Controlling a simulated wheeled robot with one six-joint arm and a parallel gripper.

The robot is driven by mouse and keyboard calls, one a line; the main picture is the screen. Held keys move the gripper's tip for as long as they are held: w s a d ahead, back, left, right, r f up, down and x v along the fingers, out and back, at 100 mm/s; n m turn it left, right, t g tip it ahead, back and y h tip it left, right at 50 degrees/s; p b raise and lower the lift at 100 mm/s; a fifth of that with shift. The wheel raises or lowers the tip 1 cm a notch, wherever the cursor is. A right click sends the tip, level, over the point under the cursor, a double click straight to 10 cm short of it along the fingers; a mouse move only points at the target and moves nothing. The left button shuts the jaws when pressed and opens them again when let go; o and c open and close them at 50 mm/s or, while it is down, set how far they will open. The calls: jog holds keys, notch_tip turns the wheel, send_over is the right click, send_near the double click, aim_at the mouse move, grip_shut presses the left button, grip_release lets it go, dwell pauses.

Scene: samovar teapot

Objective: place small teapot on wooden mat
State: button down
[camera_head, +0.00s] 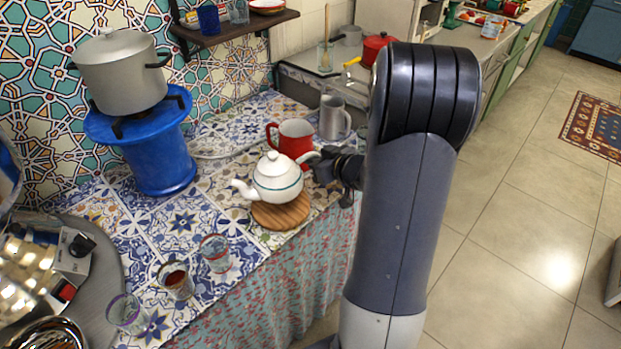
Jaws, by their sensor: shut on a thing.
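A small white teapot (277,181) with a dark rim line and a small knob on its lid is upright over a round wooden mat (281,215) on the tiled counter. Its spout points left and its handle is on the right. I cannot tell whether its base touches the mat or hangs just above it. My gripper (322,167) reaches in from the right and is shut on the teapot's handle. The fingertips are small and partly hidden by the handle.
A red mug (290,140) stands close behind the teapot, with a grey metal mug (334,118) behind it. Glasses (216,253) stand at the front left. A blue stand (150,145) bears a large pot (121,72). The counter's front edge is near the mat.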

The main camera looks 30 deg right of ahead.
notch_tip(320, 180, down, 4)
jog(key=shift+f+b, duration=0.1)
jog(key=shift+b, duration=0.5)
jog(key=c, duration=1.8)
grip_release()
jog(key=o, duration=0.4)
jog(key=shift+s, duration=0.15)
jog(key=p+v, duration=0.2)
jog(key=v, duration=0.9)
jog(key=shift+s+r, duration=0.25)
jog(key=shift+s, duration=0.1)
